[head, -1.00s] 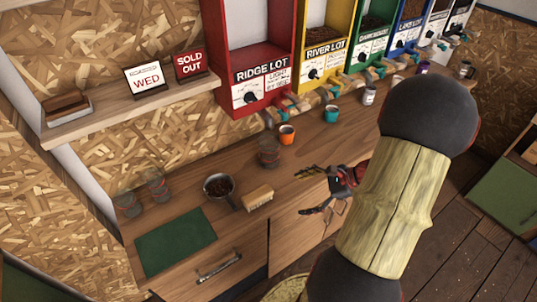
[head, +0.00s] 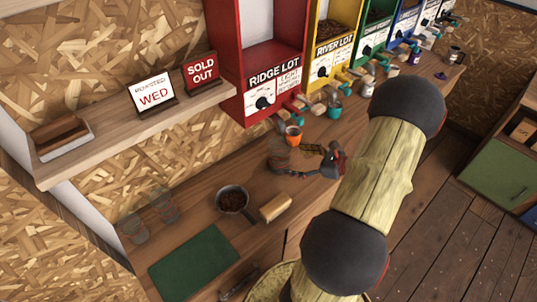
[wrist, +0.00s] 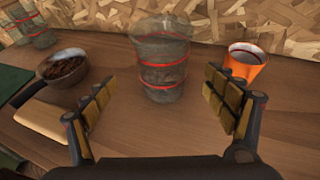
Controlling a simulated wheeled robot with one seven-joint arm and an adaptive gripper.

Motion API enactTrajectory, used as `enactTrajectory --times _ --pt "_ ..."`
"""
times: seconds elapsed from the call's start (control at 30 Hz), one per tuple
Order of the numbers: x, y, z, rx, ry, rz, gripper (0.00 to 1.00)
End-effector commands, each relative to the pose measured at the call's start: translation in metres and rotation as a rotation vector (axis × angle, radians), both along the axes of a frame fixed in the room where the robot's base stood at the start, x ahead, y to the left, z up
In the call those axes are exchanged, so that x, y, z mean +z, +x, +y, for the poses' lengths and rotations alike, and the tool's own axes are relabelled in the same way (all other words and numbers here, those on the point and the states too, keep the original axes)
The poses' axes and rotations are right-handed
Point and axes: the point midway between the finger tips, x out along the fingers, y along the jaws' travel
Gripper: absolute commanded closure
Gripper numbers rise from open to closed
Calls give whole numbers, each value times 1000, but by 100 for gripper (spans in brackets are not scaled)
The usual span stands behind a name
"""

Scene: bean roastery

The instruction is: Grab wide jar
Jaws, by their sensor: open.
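A clear glass jar (wrist: 163,62) with red bands stands upright on the wooden counter, centred ahead of my gripper in the wrist view. In the head view this jar (head: 274,152) is faint and partly behind the fingers. My gripper (wrist: 158,98) is open, with one finger on each side of the jar's lower part and the jar slightly beyond the fingertips. The gripper (head: 287,160) also shows low over the counter in the head view. Two similar banded jars (head: 162,206) stand at the counter's left end. I cannot tell which jar is widest.
An orange cup (wrist: 245,62) stands close right of the jar. A pan of beans (wrist: 62,68) and a tan block (wrist: 45,118) are on the left. A green mat (head: 194,262) lies nearby. Bean dispensers (head: 272,90) line the wall behind.

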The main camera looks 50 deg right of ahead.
Motion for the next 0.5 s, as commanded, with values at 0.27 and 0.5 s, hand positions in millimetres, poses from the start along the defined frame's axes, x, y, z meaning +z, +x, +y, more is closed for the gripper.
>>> enactTrajectory --times 0.27,0.5 --pt "-11 24 6 3 1 0 15" --pt "-22 53 9 4 -1 1 15"
